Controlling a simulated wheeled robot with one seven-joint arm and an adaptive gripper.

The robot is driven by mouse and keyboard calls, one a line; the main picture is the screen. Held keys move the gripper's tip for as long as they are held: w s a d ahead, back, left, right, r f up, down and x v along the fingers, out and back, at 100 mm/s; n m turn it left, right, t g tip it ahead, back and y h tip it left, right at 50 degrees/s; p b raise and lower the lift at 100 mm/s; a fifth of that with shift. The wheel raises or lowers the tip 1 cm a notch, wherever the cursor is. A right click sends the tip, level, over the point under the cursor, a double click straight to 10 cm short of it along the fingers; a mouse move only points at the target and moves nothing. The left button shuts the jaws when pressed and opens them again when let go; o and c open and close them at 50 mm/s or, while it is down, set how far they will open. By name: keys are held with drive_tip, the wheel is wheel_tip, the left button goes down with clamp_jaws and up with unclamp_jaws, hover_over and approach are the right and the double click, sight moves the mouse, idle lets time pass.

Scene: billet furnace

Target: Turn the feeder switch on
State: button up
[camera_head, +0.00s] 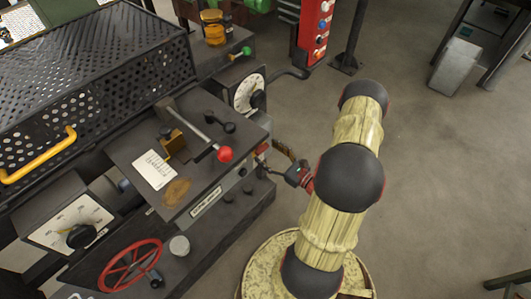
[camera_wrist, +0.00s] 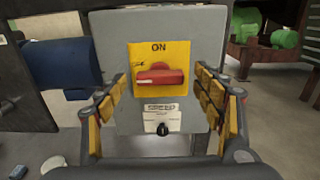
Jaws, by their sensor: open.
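In the wrist view, a red feeder switch handle (camera_wrist: 160,76) lies horizontal on a yellow plate (camera_wrist: 178,52). The word "ON" is printed above the handle. The plate is on the front of a grey box (camera_wrist: 110,40). My gripper (camera_wrist: 163,82) is open and empty. Its yellow-padded fingers stand left and right of the switch, which is centred between them; contact cannot be told. In the head view, my gripper (camera_head: 279,152) is small and partly hidden at the right side of the machine. The switch cannot be made out clearly there.
Below the switch is a small black knob (camera_wrist: 163,129) under a white label (camera_wrist: 162,109). In the head view, a red-knobbed lever (camera_head: 224,154), a red handwheel (camera_head: 131,265) and a dial (camera_head: 248,92) are on the machine. Open floor (camera_head: 430,170) lies right of my arm.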

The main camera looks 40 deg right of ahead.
drive_tip(key=shift+w, duration=0.75)
drive_tip(key=shift+a, duration=0.1)
drive_tip(key=shift+c, duration=1.2)
drive_tip(key=c, duration=0.9)
